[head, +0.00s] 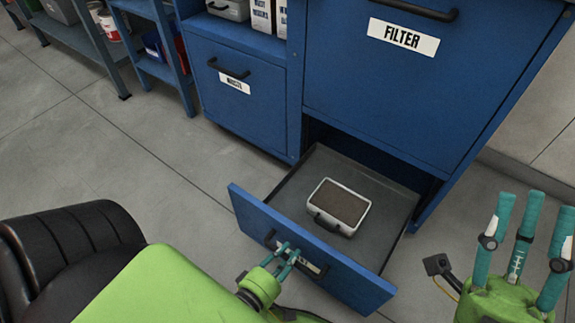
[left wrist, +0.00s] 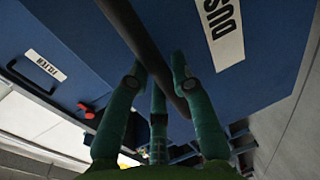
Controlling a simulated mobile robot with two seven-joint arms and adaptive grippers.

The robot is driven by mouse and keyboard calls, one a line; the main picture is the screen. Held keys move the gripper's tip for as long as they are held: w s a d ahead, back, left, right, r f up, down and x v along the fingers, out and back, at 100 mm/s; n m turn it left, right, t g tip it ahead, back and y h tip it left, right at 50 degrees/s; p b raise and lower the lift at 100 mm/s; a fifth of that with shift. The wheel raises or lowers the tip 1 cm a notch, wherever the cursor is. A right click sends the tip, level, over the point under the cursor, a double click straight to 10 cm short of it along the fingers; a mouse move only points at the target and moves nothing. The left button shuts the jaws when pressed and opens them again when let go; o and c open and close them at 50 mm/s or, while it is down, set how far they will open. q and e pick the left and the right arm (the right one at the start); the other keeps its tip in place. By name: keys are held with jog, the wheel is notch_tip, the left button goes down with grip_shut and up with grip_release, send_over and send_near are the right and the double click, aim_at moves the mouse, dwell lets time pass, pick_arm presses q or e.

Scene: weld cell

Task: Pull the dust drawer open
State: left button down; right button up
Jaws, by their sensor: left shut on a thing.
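The blue dust drawer (head: 255,216) stands pulled out low on the blue cabinet, and its grey inside shows. A light-rimmed case (head: 340,205) with a brown top and dark handle lies in it. My left gripper (head: 287,252) is at the drawer front, shut on its dark bar handle (head: 270,239). In the left wrist view the fingers (left wrist: 158,75) close around the handle (left wrist: 138,35) beside a partly cut-off white label (left wrist: 222,30). My right gripper (head: 522,225) is open and empty, right of the drawer, fingers pointing up.
Above the drawer is a closed blue front labelled FILTER (head: 404,37). To its left is a smaller closed blue front (head: 240,105) with a handle and label. Blue shelving (head: 150,65) with items stands at the far left. Grey floor (head: 110,150) is clear left of the drawer.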

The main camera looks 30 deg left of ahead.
pick_arm(q)
jog(key=c, duration=1)
grip_release()
jog(key=shift+c, duration=0.2)
jog(key=v, duration=1.2)
